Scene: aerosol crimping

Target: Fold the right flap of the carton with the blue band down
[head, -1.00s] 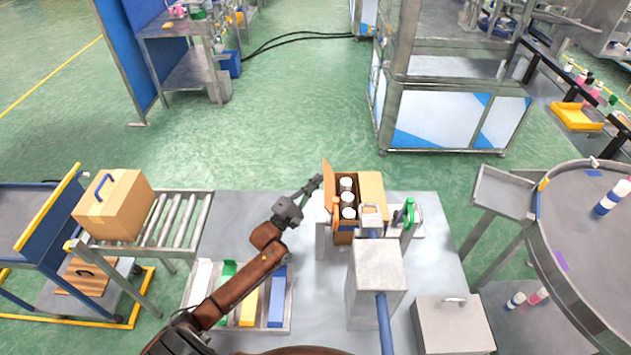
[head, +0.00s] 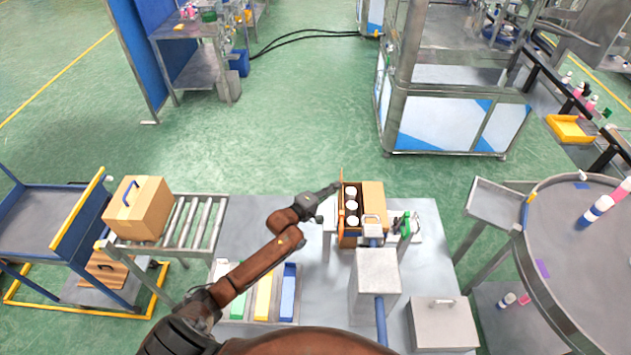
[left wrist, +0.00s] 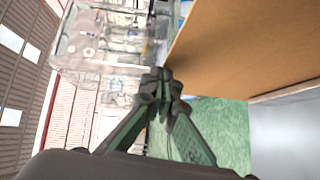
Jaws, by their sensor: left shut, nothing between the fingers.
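An open carton (head: 348,241) stands on the grey table, with several white-capped containers in its left half. Its left flap (head: 341,183) stands nearly upright. A flat cardboard panel (head: 373,196) covers its right half. No blue band can be made out on this carton. My left gripper (head: 336,187) is shut and empty, at the outer left side of the upright flap; contact cannot be told. In the left wrist view the shut fingertips (left wrist: 160,80) are beside a large cardboard surface (left wrist: 250,45). My right gripper is not in view.
A tray with colored blocks (head: 263,296) lies in front. A grey block-shaped fixture (head: 375,275) and green part (head: 405,228) stand close to the carton.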

